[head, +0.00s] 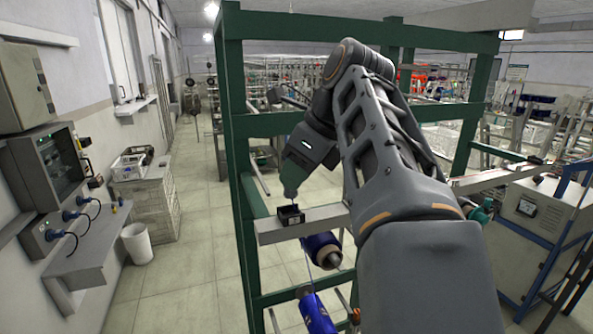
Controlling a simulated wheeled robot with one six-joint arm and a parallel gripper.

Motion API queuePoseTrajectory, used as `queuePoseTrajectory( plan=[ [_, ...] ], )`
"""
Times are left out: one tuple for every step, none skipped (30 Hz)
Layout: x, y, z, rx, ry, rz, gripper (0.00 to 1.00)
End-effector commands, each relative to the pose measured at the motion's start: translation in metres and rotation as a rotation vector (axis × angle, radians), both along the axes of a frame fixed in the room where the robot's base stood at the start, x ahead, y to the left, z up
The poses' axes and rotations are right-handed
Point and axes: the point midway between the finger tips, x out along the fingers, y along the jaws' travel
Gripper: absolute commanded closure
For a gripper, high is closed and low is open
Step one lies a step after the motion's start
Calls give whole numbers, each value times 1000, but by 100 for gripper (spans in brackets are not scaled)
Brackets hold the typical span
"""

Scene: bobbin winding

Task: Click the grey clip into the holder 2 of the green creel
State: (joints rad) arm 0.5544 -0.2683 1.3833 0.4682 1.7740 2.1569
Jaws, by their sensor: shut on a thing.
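The green creel (236,110) is a tall frame of green posts and beams around my arm. A pale grey rail (325,220) crosses its near side, with a small black block-shaped holder (291,215) on its left part. No number is readable, so I cannot tell if this is holder 2. My gripper (292,194) points down just above the black holder. It is shut on the grey clip, which is too small and dark to make out clearly. I cannot tell whether the clip touches the holder.
Blue bobbins (322,251) hang on the creel below the rail. Another small black block (537,160) sits on a rail at the right. A grey cabinet (540,230) stands at right. On the left are a wall shelf (75,235), a white bin (137,243) and open floor.

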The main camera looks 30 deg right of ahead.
Motion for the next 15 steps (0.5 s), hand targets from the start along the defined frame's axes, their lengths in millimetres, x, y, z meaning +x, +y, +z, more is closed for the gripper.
queuePoseTrajectory(
  plan=[
    [0,0,0,0,0,0,95],
    [0,0,0,0,0,0,95],
    [0,0,0,0,0,-1,95],
    [0,0,0,0,0,-1,95],
    [0,0,0,0,0,-1,95],
    [0,0,0,0,0,-1,95],
    [0,0,0,0,0,-1,95],
    [0,0,-1,0,0,-1,95],
    [0,0,-1,0,0,-1,95],
    [0,0,-1,0,0,-1,95],
    [0,0,-2,0,0,-1,95],
    [0,0,-3,0,0,-1,95],
    [0,0,-3,0,0,-1,95],
    [0,0,-4,0,0,-1,95],
    [0,0,-5,0,0,-1,95]
  ],
)
